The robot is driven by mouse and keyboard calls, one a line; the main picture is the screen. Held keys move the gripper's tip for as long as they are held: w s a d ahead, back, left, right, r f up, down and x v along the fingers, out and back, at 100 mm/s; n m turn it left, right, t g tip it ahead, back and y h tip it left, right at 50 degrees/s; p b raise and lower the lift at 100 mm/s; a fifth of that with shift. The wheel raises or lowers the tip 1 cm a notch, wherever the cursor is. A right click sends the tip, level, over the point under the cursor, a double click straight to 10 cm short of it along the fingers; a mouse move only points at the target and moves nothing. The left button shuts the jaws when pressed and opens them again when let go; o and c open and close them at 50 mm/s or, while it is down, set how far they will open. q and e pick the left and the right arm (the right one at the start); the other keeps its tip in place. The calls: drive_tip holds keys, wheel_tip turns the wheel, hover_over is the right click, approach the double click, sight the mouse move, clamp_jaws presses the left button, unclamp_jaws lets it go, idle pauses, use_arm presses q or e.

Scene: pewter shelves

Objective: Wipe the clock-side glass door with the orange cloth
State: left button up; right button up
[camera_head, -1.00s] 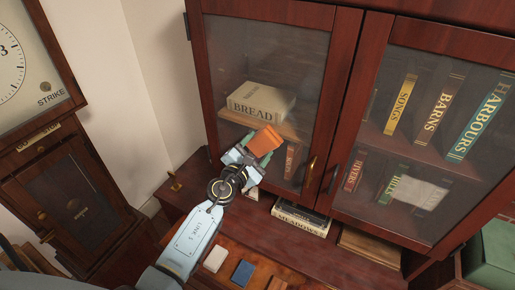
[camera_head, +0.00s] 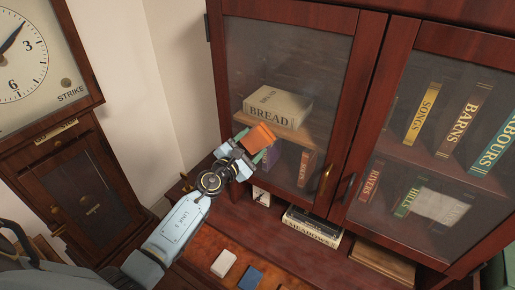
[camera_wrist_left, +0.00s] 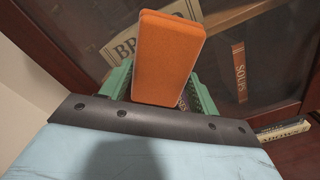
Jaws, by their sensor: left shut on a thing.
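The orange cloth (camera_head: 259,137) is a folded pad held by my left gripper (camera_head: 247,152). In the left wrist view the cloth (camera_wrist_left: 167,60) stands between the green fingers, and the gripper (camera_wrist_left: 160,92) is shut on it. The clock-side glass door (camera_head: 300,60) is the left door of the cabinet, closed in a dark red wood frame. The cloth is in front of the lower left part of its glass; I cannot tell whether it touches. The clock (camera_head: 40,75) stands at the left. My right gripper is not in view.
The right glass door (camera_head: 450,130) is closed, with books behind it. Below, a ledge holds stacked books (camera_head: 312,228), and a white block (camera_head: 223,263) and a blue block (camera_head: 250,277) lie in front.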

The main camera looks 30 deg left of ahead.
use_arm(q)
drive_tip(key=a, duration=0.1)
drive_tip(key=a+b, duration=0.1)
drive_tip(key=a, duration=0.2)
drive_tip(key=shift+w+r, duration=0.1)
drive_tip(key=shift+w, duration=0.15)
drive_tip(key=s, duration=0.6)
drive_tip(key=shift+a, duration=0.15)
idle(0.4)
drive_tip(key=shift+s+a, duration=0.15)
drive_tip(key=shift+s, duration=1.3)
